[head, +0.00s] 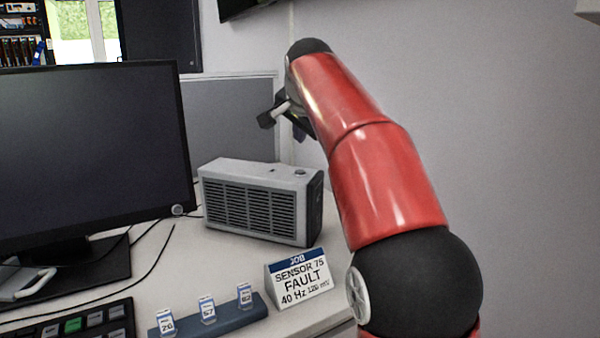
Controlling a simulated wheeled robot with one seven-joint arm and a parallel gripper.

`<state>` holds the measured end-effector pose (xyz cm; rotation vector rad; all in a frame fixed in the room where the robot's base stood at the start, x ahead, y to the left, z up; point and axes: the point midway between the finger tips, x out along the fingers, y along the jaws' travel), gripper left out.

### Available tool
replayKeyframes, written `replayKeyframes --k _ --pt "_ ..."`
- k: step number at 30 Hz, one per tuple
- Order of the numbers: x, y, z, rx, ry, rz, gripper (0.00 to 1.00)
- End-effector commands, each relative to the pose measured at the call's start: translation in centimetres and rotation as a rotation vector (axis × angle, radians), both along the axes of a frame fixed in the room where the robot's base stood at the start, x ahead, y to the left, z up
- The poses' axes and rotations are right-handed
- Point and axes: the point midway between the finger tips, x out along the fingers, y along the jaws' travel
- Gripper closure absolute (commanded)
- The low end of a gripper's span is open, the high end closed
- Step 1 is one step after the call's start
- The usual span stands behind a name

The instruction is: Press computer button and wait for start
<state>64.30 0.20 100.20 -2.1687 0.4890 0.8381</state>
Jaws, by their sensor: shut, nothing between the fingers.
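A grey box-shaped unit (314,212) with a slatted front, which looks like the computer, stands on the desk right of the monitor. A small round button (300,172) shows on its top near the right end. A black monitor (90,150) with a dark screen stands at the left, with a round grey knob or button (177,210) at its lower right corner. My gripper (299,132) hangs above and behind the grey unit, clear of it. It is shut and empty, and partly hidden by my red arm.
A job card (298,280) reads "SENSOR 75 FAULT 40 Hz". A blue-grey rack (215,318) holds several small numbered sensors. A dark keypad (80,325) with a green key lies front left. Cables cross the desk (190,262). A grey partition (225,120) and wall stand behind.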

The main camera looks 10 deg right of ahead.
Motion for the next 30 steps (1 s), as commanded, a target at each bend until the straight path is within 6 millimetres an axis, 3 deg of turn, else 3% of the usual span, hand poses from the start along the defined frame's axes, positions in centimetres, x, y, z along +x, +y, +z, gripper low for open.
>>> replayKeyframes --k 3,11,30 --pt "0.0 0.0 -2.6 0.000 -0.001 0.000 1.00" --pt "0.0 0.0 -4.8 -0.001 0.000 0.001 1.00" --pt "0.0 0.0 -5.2 -0.001 0.000 0.001 1.00"
